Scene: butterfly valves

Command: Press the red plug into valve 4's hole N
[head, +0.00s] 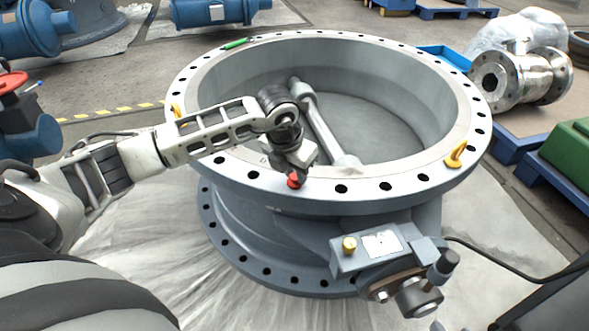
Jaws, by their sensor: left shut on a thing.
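The large grey butterfly valve (225,170) stands upright in the middle of the head view, its round top flange ringed with dark bolt holes. My left arm reaches in from the left over the flange. My left gripper (293,174) points down at the flange's near side, shut on the red plug (294,182). The plug is at or just above the flange face between visible holes; I cannot tell whether it touches the flange or sits in a hole. Hole N's label is not readable. My right gripper is not in view.
Yellow clips (455,155) stand on the flange's right and left. A green marker (235,43) lies on the far rim. The actuator box (380,245) juts out at the near right. A metal valve (515,78) and a green case (567,158) are at right.

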